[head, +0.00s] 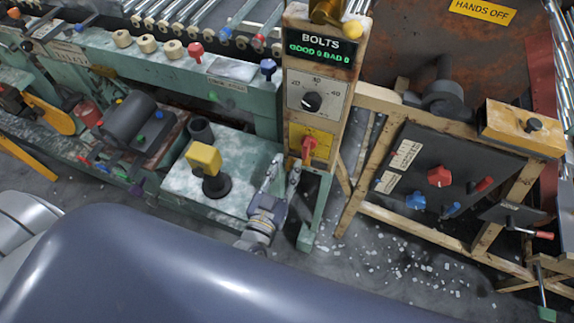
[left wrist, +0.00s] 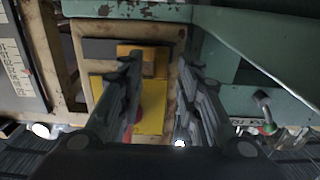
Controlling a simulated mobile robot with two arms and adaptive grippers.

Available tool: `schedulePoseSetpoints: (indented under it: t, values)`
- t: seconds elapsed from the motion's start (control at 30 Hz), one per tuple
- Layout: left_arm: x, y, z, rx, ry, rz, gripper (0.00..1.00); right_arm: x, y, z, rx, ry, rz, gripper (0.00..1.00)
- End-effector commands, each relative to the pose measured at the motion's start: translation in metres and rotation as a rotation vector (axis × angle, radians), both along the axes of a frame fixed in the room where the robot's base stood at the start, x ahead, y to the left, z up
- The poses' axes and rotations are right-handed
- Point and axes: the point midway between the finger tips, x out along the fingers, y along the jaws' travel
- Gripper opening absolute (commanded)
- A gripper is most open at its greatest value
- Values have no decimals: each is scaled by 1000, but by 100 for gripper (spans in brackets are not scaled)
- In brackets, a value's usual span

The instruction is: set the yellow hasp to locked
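A yellow plate (head: 322,138) with a red lever-like handle (head: 309,146) is on the post under the dial; it looks like the yellow hasp, but its setting is too small to read. In the left wrist view the yellow plate (left wrist: 151,115) shows between and behind the fingers, with an orange-yellow block (left wrist: 147,62) at its upper edge. A red part (left wrist: 136,107) is mostly hidden by the left finger. My left gripper (head: 281,166) is open and empty, just below and left of the plate. My right gripper is not in view.
A dial panel (head: 317,92) and a BOLTS display (head: 319,47) are above the plate. A yellow block on a black stand (head: 204,158) stands on the green bench to the left. A dark panel with red and blue knobs (head: 440,176) is to the right. Pale scraps litter the floor.

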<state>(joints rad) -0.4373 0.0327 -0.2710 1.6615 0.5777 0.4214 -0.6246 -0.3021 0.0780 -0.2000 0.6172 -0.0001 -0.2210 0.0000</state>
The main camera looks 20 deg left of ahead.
Motion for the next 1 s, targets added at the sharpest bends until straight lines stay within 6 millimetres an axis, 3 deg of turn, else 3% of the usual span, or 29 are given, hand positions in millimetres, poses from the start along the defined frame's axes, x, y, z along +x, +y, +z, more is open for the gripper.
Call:
schedulePoseSetpoints:
  t: [0.13, 0.37, 0.5, 0.77, 1.0]
  values:
    - [6, 0, 0, 0, 1, 0, 32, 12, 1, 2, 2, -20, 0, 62]
    - [6, 0, 0, 0, 1, 0, 32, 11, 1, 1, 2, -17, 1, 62]
    - [6, 0, 0, 0, 1, 0, 0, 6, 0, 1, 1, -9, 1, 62]
    - [6, -3, 0, -1, 1, 1, 0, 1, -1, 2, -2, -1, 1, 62]
    - [6, -29, 1, -3, 0, 0, 0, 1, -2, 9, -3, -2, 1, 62]
